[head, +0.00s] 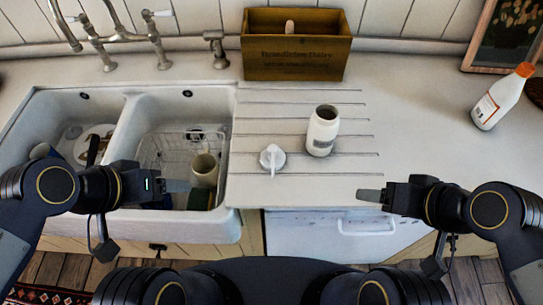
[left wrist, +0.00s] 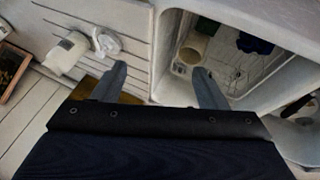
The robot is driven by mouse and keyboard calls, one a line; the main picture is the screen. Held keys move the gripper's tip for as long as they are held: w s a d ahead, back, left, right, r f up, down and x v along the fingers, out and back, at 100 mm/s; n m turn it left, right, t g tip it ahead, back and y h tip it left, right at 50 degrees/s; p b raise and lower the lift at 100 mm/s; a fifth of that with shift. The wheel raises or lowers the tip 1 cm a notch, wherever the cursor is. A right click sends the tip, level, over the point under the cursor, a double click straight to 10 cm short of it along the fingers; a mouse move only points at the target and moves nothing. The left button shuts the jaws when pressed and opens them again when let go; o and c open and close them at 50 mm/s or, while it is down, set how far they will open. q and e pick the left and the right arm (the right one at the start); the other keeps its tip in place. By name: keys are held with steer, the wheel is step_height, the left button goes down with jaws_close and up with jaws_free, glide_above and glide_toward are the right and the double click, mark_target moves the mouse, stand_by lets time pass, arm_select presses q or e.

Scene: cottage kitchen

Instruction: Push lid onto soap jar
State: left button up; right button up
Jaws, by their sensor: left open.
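The white soap jar (head: 322,135) stands upright on the ridged drainboard, its dark mouth open, with a label on its front. The white lid (head: 273,160) with a spout-like top sits on the drainboard to the left of the jar, apart from it. In the left wrist view the jar (left wrist: 68,52) and lid (left wrist: 106,43) show at upper left. My left gripper (head: 178,186) is over the right sink basin, left of the lid; its fingers (left wrist: 160,80) are apart and empty. My right gripper (head: 370,195) is near the counter's front edge, right of the jar; its finger gap cannot be made out.
A wooden box (head: 295,62) stands behind the jar. The double sink (head: 122,130) at left holds a wire rack (head: 165,152), a mug (head: 204,170) and dishes. A bottle with an orange cap (head: 500,98) stands at right. The counter between jar and bottle is clear.

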arm_select(q)
steer(key=o, duration=0.4)
steer(key=w, duration=0.1)
steer(key=w+d+m+g, duration=0.1)
steer(key=w, duration=0.1)
steer(key=w+d+m+g+b, duration=0.1)
steer(key=w, duration=0.1)
steer(key=shift+d+r, duration=0.15)
steer(key=shift+r, duration=0.15)
steer(key=shift+c, duration=0.2)
arm_select(e)
steer(key=shift+o, duration=0.6)
steer(key=shift+f, duration=0.6)
arm_select(q)
steer(key=m+g+y+b, duration=0.2)
steer(key=m+g+y, duration=0.15)
steer(key=m, duration=0.35)
glide_above(273, 148)
steer(key=shift+y, duration=0.35)
step_height(273, 148, down, 6)
steer(key=shift+w+d+r, duration=0.1)
steer(key=shift+r, duration=0.1)
arm_select(e)
step_height(273, 148, down, 2)
steer(key=shift+f, duration=0.1)
arm_select(q)
steer(key=shift+f, duration=1.35)
